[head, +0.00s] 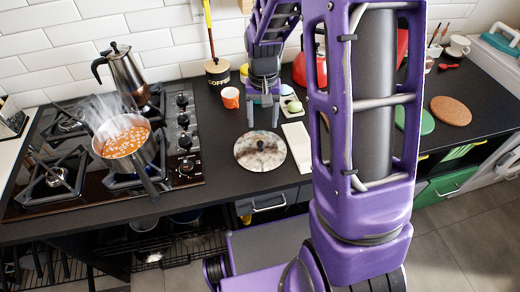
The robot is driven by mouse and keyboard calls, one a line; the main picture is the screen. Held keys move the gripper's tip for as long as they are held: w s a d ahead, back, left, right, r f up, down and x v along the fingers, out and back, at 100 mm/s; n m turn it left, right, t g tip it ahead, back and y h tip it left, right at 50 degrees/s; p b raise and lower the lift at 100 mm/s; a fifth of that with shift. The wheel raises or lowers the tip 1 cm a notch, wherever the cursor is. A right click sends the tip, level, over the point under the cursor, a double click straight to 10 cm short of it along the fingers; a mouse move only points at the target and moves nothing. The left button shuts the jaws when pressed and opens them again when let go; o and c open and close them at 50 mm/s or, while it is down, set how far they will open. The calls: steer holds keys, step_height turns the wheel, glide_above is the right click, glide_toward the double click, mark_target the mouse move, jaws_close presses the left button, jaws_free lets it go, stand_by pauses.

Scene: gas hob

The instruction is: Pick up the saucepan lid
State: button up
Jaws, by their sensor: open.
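The saucepan lid (258,161), a round, mottled glass-like disc with a dark rim and a small knob at its middle, lies flat on the dark counter right of the hob. My gripper (262,121) points downward behind the lid's far edge in the picture. Its two fingers are apart, with nothing seen between them. The gripper appears apart from the lid, but its exact height above the counter is hard to tell. The saucepan (148,155) stands uncovered on the hob, steaming, with orange food inside and its handle toward the front.
A moka pot (131,80) stands on the gas hob (90,200). An orange cup (230,98) and a coffee jar (217,74) stand left of my gripper. A white board (298,145) lies close right of the lid. Bare counter lies left of the lid.

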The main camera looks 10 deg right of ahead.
mark_target(260, 143)
step_height(260, 143, down, 4)
steer(key=shift+r, duration=0.1)
steer(key=shift+w+a+f, duration=0.15)
steer(key=shift+f, duration=1.2)
steer(key=shift+w+a+f, duration=0.1)
steer(key=shift+w+f, duration=0.05)
steer(key=shift+f, duration=1.2)
jaws_close()
